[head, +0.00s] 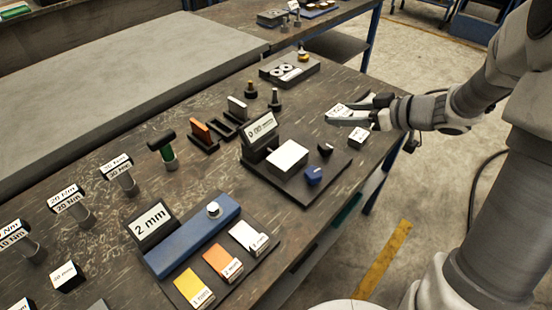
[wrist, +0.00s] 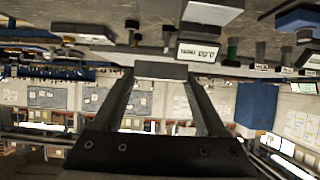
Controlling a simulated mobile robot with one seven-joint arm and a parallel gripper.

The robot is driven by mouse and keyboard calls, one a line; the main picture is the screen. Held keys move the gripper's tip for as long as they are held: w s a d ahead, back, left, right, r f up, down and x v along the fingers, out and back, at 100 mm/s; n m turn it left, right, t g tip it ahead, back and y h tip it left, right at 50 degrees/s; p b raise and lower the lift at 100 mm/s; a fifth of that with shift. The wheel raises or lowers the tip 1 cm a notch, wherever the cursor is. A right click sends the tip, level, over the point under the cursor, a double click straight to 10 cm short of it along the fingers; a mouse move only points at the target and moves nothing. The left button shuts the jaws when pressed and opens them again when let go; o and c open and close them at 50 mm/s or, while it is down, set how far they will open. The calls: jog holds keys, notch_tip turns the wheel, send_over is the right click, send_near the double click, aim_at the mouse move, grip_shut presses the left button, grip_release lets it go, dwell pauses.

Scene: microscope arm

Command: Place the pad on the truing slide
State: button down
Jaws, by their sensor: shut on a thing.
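My gripper (head: 352,114) is shut on a small block with a white, marked top, which I take to be the pad (head: 338,109). It is held in the air above the right edge of the bench. In the wrist view the pad (wrist: 160,71) is a dark grey bar between the fingertips of my gripper (wrist: 160,80). A white block (head: 288,155) sits on a dark plate (head: 303,187) left of and below the gripper, beside a black sign (head: 259,137). I cannot tell for certain which part is the truing slide.
A second white labelled block (head: 357,137) lies on the bench just below my gripper. A blue knob-like piece (head: 314,175) and a small black piece (head: 325,149) stand near the white block. A blue bar (head: 192,237) and coloured cards are nearer.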

jog(key=shift+s+a, duration=0.2)
jog(key=shift+s, duration=0.1)
jog(key=b, duration=0.5)
send_over(293, 158)
notch_tip(293, 158, down, 7)
jog(key=shift+f+b, duration=1.15)
jog(key=shift+f, duration=0.75)
jog(key=shift+f, duration=0.1)
grip_release()
